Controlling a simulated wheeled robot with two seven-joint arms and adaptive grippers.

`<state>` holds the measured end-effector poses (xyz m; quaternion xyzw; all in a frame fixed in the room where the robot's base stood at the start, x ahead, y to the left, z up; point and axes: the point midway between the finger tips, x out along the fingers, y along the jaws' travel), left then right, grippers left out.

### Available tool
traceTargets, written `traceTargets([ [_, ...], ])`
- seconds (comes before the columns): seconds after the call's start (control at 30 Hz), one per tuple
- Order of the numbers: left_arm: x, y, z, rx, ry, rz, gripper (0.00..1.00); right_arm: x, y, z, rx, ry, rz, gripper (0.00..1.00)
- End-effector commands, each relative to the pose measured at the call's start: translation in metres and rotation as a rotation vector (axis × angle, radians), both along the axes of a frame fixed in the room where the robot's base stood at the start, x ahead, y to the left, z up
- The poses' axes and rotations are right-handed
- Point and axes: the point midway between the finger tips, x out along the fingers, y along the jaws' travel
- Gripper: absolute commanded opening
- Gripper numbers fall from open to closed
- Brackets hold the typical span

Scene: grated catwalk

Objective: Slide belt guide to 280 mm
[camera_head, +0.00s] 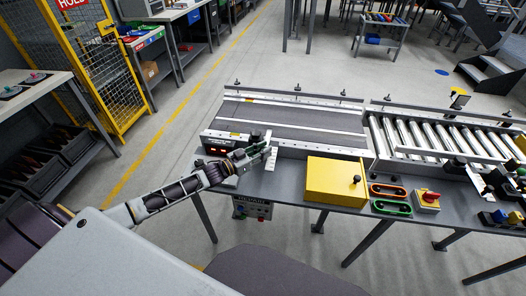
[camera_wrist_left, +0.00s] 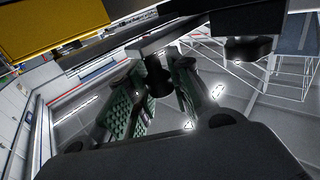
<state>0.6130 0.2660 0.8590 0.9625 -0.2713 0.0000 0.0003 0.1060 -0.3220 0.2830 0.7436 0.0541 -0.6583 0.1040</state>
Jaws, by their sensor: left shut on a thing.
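The conveyor's dark belt (camera_head: 290,118) runs across the table, with a pale guide rail (camera_head: 318,149) along its near side. A small box with a lit red readout (camera_head: 216,150) sits at the rail's left end. My left gripper (camera_head: 264,152) is at the near side of the belt, right of the readout. In the left wrist view, its green-padded fingers (camera_wrist_left: 158,92) are around a black knob (camera_wrist_left: 158,72) below a dark bar. The fingers hide part of the knob in the head view. The readout's digits are too small to read. My right gripper does not show.
A yellow box (camera_head: 335,181) stands right of my left gripper. Red and green handles (camera_head: 390,207) and a red switch (camera_head: 429,198) lie further right. Rollers (camera_head: 430,137) continue the conveyor. A control box (camera_head: 252,207) hangs below the table's front edge.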

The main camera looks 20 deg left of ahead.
Motion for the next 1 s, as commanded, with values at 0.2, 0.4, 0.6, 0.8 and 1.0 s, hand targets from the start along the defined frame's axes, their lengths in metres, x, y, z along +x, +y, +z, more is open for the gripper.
traceTargets([
  [0.2, 0.0, 0.0, 0.0, 0.001, -0.001, 0.0, 0.41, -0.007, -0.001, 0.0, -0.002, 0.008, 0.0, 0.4],
  [0.4, 0.0, 0.0, 0.0, 0.001, -0.001, 0.0, 0.44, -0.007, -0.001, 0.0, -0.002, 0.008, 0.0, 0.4],
  [0.6, 0.0, 0.0, 0.0, 0.001, -0.001, 0.0, 0.44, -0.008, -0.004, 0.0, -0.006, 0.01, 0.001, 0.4],
  [0.8, -0.005, 0.003, 0.0, 0.001, 0.001, 0.0, 0.44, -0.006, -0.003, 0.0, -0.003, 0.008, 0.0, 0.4],
  [1.0, -0.014, 0.009, 0.0, 0.001, 0.0, 0.0, 0.44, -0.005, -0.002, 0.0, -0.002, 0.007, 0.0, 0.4],
])
